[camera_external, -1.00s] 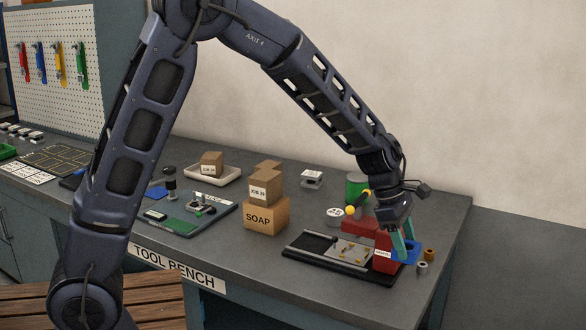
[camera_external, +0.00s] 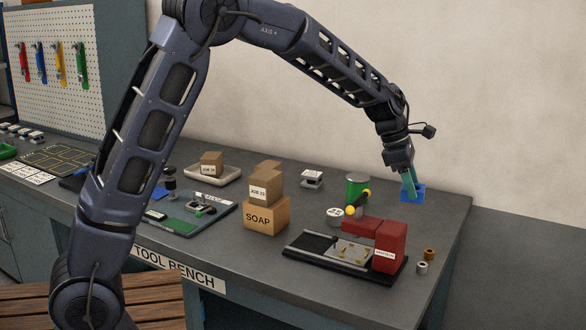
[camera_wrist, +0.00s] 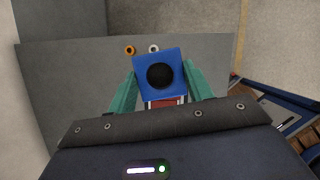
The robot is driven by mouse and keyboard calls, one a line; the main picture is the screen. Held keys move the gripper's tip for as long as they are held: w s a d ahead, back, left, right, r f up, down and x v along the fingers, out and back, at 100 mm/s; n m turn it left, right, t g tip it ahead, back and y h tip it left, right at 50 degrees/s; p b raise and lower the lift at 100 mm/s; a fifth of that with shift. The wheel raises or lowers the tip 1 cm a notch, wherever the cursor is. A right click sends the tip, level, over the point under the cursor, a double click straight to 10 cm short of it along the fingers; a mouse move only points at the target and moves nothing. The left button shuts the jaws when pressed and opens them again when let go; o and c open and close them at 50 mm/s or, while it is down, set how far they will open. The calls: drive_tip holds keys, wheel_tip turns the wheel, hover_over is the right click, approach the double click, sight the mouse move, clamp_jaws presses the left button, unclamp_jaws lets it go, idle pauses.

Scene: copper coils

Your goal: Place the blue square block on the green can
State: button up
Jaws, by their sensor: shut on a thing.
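The blue square block (camera_external: 418,189) is held by my gripper (camera_external: 412,188) at the right of the bench in the external view. In the wrist view the blue block (camera_wrist: 160,74), with a round dark hole in its face, sits between the two teal fingers of my gripper (camera_wrist: 158,88). The fingers are shut on its sides. The green can (camera_external: 357,187) stands upright on the bench to the left of the block, with a gap between them. The can does not show in the wrist view.
A red machine (camera_external: 390,244) on a black base stands in front of the can, with a yellow-knobbed lever (camera_external: 358,203) near it. A copper coil (camera_external: 430,254) and a grey ring (camera_external: 422,267) lie at the right. Boxes (camera_external: 266,214) stand left. The bench's right edge is close.

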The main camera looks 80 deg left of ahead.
drive_tip(key=w+a+r+n+y, duration=0.1)
drive_tip(key=w+a+r+n, duration=0.15)
drive_tip(key=a, duration=0.85)
drive_tip(key=w+a+r+n, duration=0.1)
drive_tip(key=w+a+r, duration=0.15)
drive_tip(key=a, duration=0.85)
drive_tip(key=r+n+y, duration=0.1)
drive_tip(key=n+y, duration=0.1)
drive_tip(key=n, duration=0.1)
hover_over(358, 179)
drive_tip(key=s, duration=0.2)
drive_tip(key=shift+t, duration=0.4)
drive_tip(key=f, duration=1.9)
drive_tip(key=shift+w+a, duration=0.1)
drive_tip(key=shift+w, duration=0.1)
drive_tip(key=shift+f, duration=0.1)
drive_tip(key=o, duration=1.1)
drive_tip(key=shift+o, duration=0.2)
drive_tip(key=v, duration=1.2)
drive_tip(key=shift+a, duration=0.2)
